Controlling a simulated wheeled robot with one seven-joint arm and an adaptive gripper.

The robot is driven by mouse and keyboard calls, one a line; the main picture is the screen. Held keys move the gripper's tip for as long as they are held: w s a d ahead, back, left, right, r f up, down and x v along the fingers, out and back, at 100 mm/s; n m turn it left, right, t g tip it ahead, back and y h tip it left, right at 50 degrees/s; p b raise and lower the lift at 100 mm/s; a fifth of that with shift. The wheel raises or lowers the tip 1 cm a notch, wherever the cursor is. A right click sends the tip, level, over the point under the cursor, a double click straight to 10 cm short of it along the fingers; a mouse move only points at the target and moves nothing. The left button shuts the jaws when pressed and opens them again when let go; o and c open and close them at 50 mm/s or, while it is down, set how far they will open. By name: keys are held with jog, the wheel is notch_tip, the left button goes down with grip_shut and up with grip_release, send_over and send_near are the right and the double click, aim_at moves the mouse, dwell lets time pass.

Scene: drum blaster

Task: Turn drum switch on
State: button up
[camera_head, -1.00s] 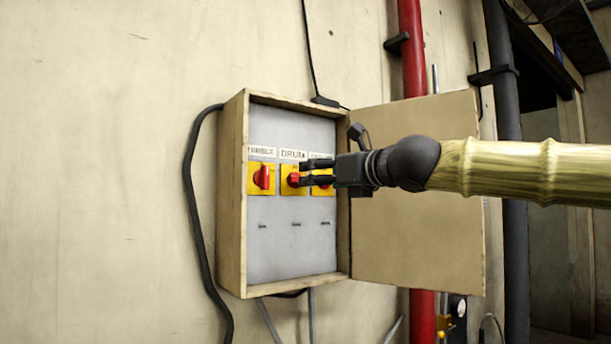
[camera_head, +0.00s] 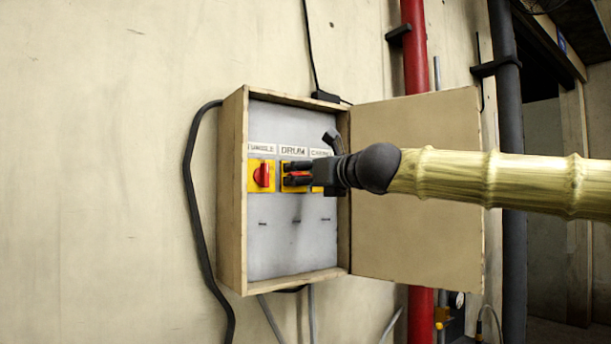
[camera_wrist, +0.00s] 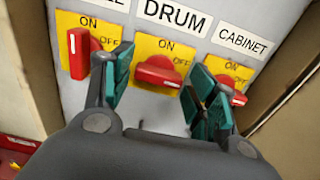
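The drum switch is a red knob on a yellow plate under the DRUM label, in the middle of the panel; it shows in the wrist view (camera_wrist: 157,74) and partly in the head view (camera_head: 300,174). Its grip lies roughly sideways, with ON printed above and OFF to the right. My gripper (camera_head: 287,174) is at the plate with its fingers spread. In the wrist view my gripper (camera_wrist: 158,80) has a green-padded finger on each side of the knob. Gaps show beside the knob, and I see no firm contact. The fingers hide part of the plate in the head view.
A red switch (camera_wrist: 78,52) stands upright on the left; the cabinet switch (camera_wrist: 232,92) is close to my right finger. The wooden box (camera_head: 233,190) has side walls around the panel, and its open door (camera_head: 418,220) is on the right, behind my arm.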

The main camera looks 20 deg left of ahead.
jog(key=c, duration=0.5)
jog(key=shift+c, duration=0.2)
jog(key=n, duration=0.3)
jog(key=shift+r, duration=0.1)
jog(key=n+b, duration=0.1)
jog(key=n, duration=0.4)
jog(key=n+b, duration=0.1)
jog(key=n, duration=0.4)
jog(key=n+b, duration=0.2)
jog(key=n, duration=0.2)
jog(key=shift+s+a+f+n, duration=0.15)
jog(key=shift+f+n, duration=0.2)
jog(key=shift+n, duration=0.05)
